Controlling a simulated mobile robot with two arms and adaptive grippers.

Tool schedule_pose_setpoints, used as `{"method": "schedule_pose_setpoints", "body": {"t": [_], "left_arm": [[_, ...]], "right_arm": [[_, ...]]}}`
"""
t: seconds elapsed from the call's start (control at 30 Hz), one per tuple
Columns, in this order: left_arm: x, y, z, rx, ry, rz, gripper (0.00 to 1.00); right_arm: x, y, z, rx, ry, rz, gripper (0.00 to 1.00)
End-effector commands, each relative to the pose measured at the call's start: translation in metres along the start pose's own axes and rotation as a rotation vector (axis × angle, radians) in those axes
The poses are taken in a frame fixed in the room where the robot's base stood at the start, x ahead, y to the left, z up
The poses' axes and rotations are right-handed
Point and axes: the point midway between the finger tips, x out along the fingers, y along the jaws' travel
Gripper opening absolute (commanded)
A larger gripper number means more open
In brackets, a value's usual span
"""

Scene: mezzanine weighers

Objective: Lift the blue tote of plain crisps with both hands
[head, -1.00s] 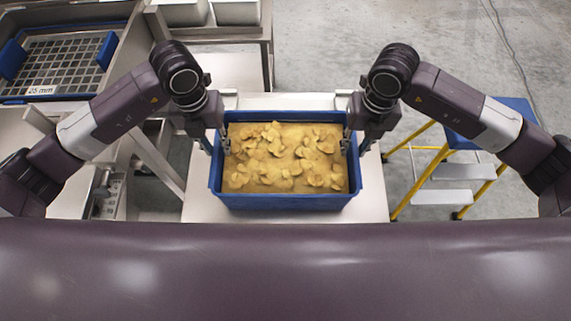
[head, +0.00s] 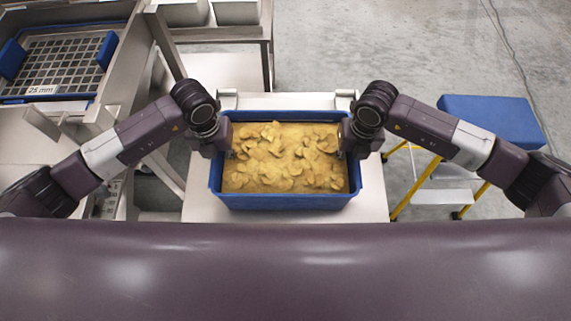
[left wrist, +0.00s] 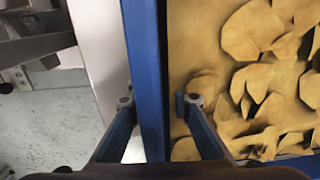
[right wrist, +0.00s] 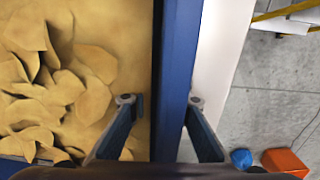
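The blue tote (head: 285,202) of plain crisps (head: 285,160) sits on a pale metal surface in the middle of the head view. My left gripper (head: 226,152) is at its left wall. In the left wrist view my left gripper (left wrist: 153,101) is open, one finger on each side of the wall, with gaps to it. My right gripper (head: 347,152) is at the right wall. In the right wrist view my right gripper (right wrist: 161,100) is open, its fingers astride that wall. The fingertips are mostly hidden in the head view.
A blue-topped step stool (head: 490,118) with yellow legs stands at the right. A sieve tray (head: 55,62) marked 25 mm is at the upper left. White bins (head: 236,12) stand at the top. The pale surface (head: 372,205) shows around the tote.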

Motion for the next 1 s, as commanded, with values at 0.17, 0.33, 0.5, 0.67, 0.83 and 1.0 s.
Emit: {"method": "schedule_pose_setpoints", "body": {"t": [0.17, 0.33, 0.5, 0.67, 0.83, 1.0], "left_arm": [[-0.0002, -0.0001, 0.0, 0.0, 0.0, 0.0, 0.0], [-0.0004, 0.0, 0.0001, 0.0, 0.0, 0.0, 0.0], [-0.0005, 0.0001, 0.0002, 0.0, 0.0, 0.0, 0.0], [-0.0006, 0.0002, 0.0002, 0.0, 0.0, 0.0, 0.0], [-0.0018, -0.0001, 0.0011, 0.0, -0.003, -0.001, 0.0], [-0.0042, -0.0001, 0.0011, 0.0, -0.003, -0.001, 0.0]], "right_arm": [[-0.0002, -0.0001, 0.0, 0.0, 0.0, 0.0, 0.0], [-0.0003, -0.0002, 0.0, 0.0, 0.0, 0.0, 0.0], [-0.0004, -0.0003, 0.0, 0.0, 0.0, 0.0, 0.0], [-0.0004, -0.0003, 0.0, 0.001, 0.0, 0.0, 0.0], [-0.0017, 0.0001, 0.0009, 0.0, -0.002, 0.001, 0.0], [-0.0041, 0.0001, 0.0009, 0.0, -0.002, 0.001, 0.0]]}}
